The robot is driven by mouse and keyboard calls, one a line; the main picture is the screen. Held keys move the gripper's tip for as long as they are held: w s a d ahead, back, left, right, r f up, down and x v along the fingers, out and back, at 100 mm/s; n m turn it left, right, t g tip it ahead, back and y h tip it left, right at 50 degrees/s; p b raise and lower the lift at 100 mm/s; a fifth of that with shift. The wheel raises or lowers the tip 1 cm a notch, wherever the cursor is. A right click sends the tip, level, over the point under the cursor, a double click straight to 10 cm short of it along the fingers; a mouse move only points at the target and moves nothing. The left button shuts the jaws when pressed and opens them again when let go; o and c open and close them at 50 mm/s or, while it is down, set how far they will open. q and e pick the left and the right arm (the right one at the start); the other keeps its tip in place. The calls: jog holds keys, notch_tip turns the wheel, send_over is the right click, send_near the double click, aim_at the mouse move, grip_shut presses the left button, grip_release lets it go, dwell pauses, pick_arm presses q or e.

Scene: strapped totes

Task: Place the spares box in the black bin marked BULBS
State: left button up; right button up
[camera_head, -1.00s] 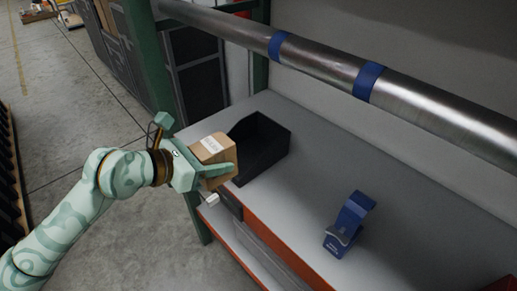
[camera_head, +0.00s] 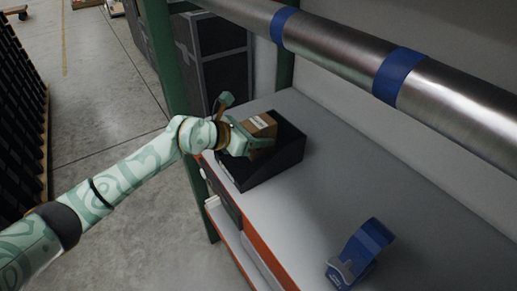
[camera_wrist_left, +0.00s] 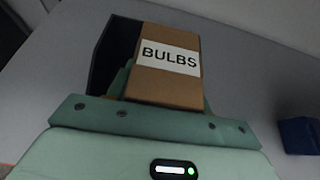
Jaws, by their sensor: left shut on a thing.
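The brown cardboard box (camera_head: 261,125) has a white label that reads BULBS in the left wrist view, where the box (camera_wrist_left: 168,85) stands in front of my palm. My left gripper (camera_head: 262,142) is shut on it. The black open bin (camera_head: 258,178) stands on the grey shelf, and the box is over its opening. I cannot tell how far above the bin's floor the box is. In the left wrist view the bin (camera_wrist_left: 108,55) shows behind and left of the box. No marking on the bin is visible. My right gripper is out of view.
A blue tape dispenser (camera_head: 360,252) stands on the grey shelf (camera_head: 300,220) at the lower right. A metal pipe (camera_head: 345,60) with blue bands runs above the shelf. A green post (camera_head: 163,60) stands left of the bin. The shelf between bin and dispenser is clear.

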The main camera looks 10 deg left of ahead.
pick_arm(q)
jog(key=shift+w+f, duration=0.55)
jog(key=shift+f, duration=0.15)
jog(key=f, duration=0.1)
jog(key=f+b, duration=0.2)
jog(key=f, duration=0.1)
jog(key=shift+w+a, duration=0.1)
jog(key=shift+w, duration=0.2)
jog(key=shift+r, duration=0.2)
jog(key=o, duration=0.7)
jog(key=shift+f, duration=0.2)
jog(key=shift+c, duration=0.2)
jog(key=o, duration=0.4)
